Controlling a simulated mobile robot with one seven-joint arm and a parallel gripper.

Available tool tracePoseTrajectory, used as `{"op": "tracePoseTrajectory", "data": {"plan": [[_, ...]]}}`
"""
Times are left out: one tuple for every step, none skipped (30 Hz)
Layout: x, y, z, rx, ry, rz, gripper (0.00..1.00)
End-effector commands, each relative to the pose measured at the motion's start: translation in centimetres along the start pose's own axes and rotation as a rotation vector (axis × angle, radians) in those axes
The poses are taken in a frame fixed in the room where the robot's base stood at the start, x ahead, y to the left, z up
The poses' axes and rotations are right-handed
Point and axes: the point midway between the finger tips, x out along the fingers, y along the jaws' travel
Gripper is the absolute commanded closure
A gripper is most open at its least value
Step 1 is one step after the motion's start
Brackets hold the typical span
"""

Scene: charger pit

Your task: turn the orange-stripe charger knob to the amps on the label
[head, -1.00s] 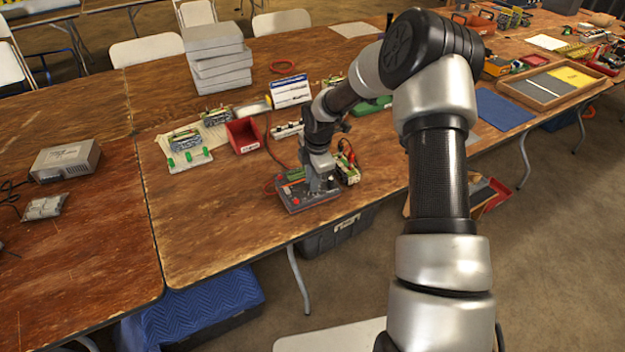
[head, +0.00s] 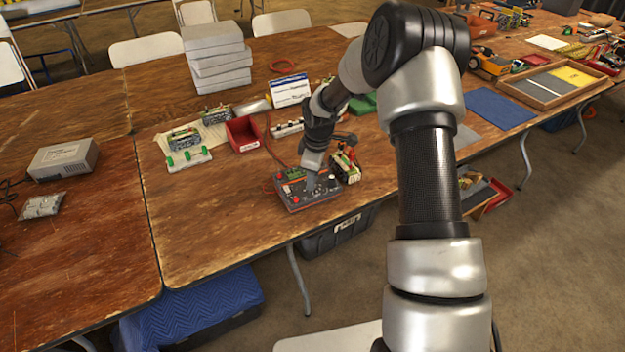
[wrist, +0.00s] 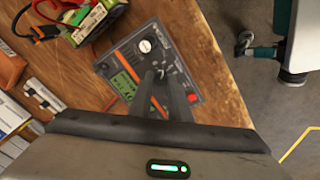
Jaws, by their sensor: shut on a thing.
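The charger (head: 325,193) is a dark grey box with red-orange edging near the front edge of the wooden table. In the wrist view the charger (wrist: 190,80) shows an orange stripe, a lit green display (wrist: 124,84) and a round white dial (wrist: 145,46). My gripper (head: 311,187) reaches down onto the charger's top face. In the wrist view the tips of my gripper (wrist: 162,74) are close together at a small dark knob on the panel, beside the display, and shut on it. The fingers mostly hide this knob, so its setting cannot be read. No amps figure is legible.
A battery pack (head: 345,166) with red and black leads stands right behind the charger; it also shows in the wrist view (wrist: 98,20).

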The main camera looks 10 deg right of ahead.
Motion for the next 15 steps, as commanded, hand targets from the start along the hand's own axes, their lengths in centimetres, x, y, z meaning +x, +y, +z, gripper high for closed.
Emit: {"op": "tracePoseTrajectory", "data": {"plan": [[0.06,0.02,-0.01,0.043,0.000,0.001,1.00],[0.06,0.02,-0.03,0.071,0.000,0.001,1.00],[0.06,0.01,-0.06,0.108,0.000,0.001,1.00],[0.07,0.00,-0.05,0.137,0.000,0.000,1.00],[0.07,0.01,-0.03,0.166,0.000,0.000,1.00],[0.08,0.02,-0.02,0.204,0.000,0.000,1.00],[0.08,0.01,-0.03,0.233,0.000,-0.001,1.00],[0.09,0.00,-0.04,0.261,0.000,-0.001,1.00],[0.09,0.01,-0.02,0.298,0.000,-0.001,1.00],[0.08,0.01,-0.04,0.328,0.000,-0.001,1.00],[0.08,0.00,-0.06,0.356,0.000,-0.001,1.00],[0.07,0.01,-0.05,0.393,0.000,-0.001,1.00],[0.06,0.02,-0.03,0.421,0.000,-0.001,1.00],[0.05,0.03,-0.02,0.451,0.000,-0.001,1.00],[0.04,0.03,-0.03,0.486,0.000,-0.001,1.00]]}}
